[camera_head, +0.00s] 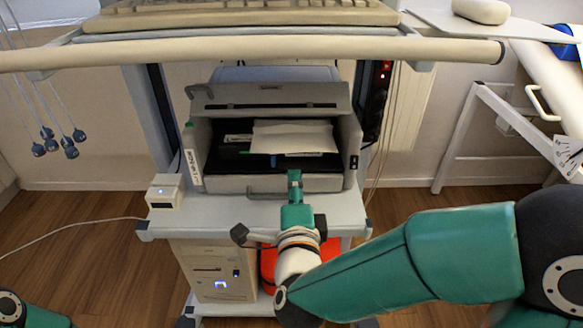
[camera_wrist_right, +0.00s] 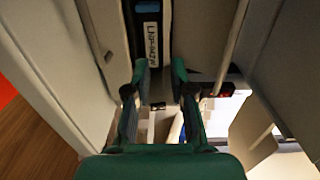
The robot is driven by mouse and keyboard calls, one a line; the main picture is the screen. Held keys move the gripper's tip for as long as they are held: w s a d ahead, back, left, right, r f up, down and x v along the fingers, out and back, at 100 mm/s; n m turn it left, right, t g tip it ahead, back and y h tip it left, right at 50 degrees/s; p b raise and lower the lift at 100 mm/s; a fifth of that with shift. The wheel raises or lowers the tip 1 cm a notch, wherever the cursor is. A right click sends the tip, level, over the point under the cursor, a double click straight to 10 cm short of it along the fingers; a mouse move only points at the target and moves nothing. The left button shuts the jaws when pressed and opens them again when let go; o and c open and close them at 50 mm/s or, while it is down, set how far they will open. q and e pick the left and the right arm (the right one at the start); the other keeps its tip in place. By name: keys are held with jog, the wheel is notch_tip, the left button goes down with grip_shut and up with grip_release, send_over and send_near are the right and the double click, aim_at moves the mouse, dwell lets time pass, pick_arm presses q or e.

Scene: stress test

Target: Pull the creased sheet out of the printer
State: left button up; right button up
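The printer (camera_head: 275,184) stands on a cart with its lid raised and its inside exposed. The creased white sheet (camera_head: 293,137) lies in the dark opening, its near edge over the inner parts. My right gripper (camera_head: 294,174) is at the printer's front, below the sheet in the picture, and no contact with the sheet shows. In the wrist view its two green fingers (camera_wrist_right: 162,75) stand apart with nothing between them. A labelled dark part (camera_wrist_right: 147,34) lies beyond the fingertips; I cannot make out the sheet there. My left gripper is out of view; only a piece of that arm shows at lower left.
A cream rail (camera_head: 250,50) crosses above the printer, under a keyboard (camera_head: 240,14). A small white box (camera_head: 165,192) sits on the cart shelf left of the printer. A computer tower (camera_head: 213,270) stands below. Cables hang at the right.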

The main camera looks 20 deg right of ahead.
aim_at(294, 145)
jog(key=p+x, duration=0.2)
jog(key=x, duration=0.6)
jog(key=shift+d+r, duration=0.1)
jog(key=shift+x, duration=0.95)
jog(key=shift+r, duration=0.1)
grip_shut()
